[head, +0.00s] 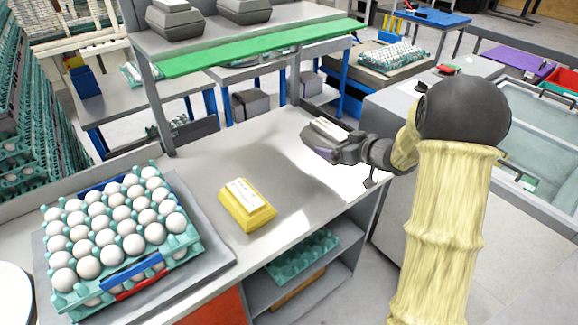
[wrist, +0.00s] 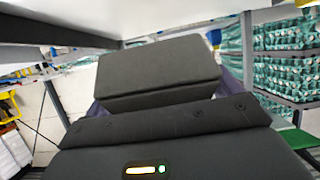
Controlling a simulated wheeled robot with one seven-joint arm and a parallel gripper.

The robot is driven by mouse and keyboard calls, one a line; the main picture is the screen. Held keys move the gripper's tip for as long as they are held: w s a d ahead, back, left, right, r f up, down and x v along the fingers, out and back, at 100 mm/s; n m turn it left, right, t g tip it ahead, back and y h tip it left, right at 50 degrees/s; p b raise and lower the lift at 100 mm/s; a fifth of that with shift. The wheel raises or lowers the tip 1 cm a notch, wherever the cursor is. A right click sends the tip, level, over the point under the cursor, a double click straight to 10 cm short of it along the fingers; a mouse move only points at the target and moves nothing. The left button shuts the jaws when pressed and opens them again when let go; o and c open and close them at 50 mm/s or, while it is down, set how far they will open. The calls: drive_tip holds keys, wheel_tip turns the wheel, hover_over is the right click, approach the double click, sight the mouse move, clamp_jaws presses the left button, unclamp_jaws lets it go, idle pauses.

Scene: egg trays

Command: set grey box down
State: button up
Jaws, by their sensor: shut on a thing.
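The grey box (wrist: 158,75) fills the middle of the wrist view, held between my fingers. In the head view the grey box (head: 322,134) shows as a dark carton with a pale label on top, at the end of my arm. My gripper (head: 338,150) is shut on it. The box is over the right part of the grey worktable (head: 285,150). I cannot tell whether its underside touches the table. My gripper hides part of the box.
A yellow egg box (head: 247,204) sits mid-table. A teal tray of white eggs (head: 118,235) stands on the left. A green shelf edge (head: 255,47) runs above the table's back, with grey boxes (head: 175,20) on the shelf. Bare table lies around the held box.

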hover_over(333, 181)
wheel_tip(333, 181, down, 6)
drive_tip(key=shift+w+a+f+b, duration=0.1)
drive_tip(key=shift+b, duration=0.35)
drive_tip(key=shift+f, duration=1.8)
drive_tip(key=shift+b, duration=0.3)
drive_tip(key=shift+f, duration=0.15)
drive_tip(key=o, duration=1)
